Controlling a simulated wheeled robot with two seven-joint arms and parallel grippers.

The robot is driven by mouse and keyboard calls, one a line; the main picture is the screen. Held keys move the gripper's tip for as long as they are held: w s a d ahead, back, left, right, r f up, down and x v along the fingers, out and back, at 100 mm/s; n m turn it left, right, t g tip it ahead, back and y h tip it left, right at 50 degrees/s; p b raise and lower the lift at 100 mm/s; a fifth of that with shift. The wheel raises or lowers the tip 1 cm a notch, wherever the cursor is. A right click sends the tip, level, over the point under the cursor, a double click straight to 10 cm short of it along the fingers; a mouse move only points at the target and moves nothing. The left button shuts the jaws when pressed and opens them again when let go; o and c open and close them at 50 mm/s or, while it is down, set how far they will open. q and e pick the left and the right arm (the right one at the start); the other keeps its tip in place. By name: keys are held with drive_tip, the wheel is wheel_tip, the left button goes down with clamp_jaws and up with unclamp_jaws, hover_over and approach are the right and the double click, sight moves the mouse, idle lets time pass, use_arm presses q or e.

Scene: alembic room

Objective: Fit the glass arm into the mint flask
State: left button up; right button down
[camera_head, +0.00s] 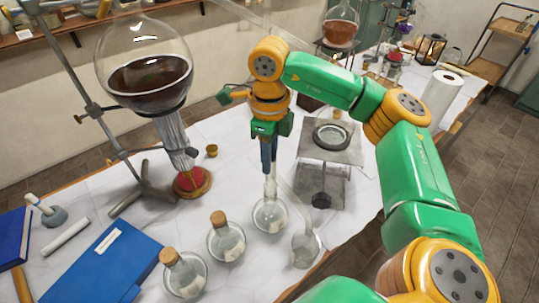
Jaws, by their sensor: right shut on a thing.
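My right gripper (269,166) points down over the white-covered table, shut on the upper end of a clear glass piece that I take to be the glass arm (286,191). A faint glass tube slants from the fingertips down to the right. A round clear flask (270,215) with a pale label stands directly below the fingertips. Its neck overlaps the held glass, so I cannot tell whether they touch. Another clear glass bulb (305,248) is just right of it. No mint tint shows clearly, so I cannot tell which flask is the mint one. My left gripper is out of view.
Two corked flasks (227,241) (184,274) stand left of the gripper. A large dark-filled flask (149,85) is held on a metal stand at left. Blue books (95,265) lie at lower left.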

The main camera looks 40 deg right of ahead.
drive_tip(key=shift+f+b, duration=0.9)
drive_tip(key=shift+f, duration=0.2)
idle(1.8)
drive_tip(key=shift+c, duration=0.8)
unclamp_jaws()
drive_tip(key=shift+r, duration=0.15)
wheel_tip(320, 180, up, 7)
drive_tip(key=p, duration=0.6)
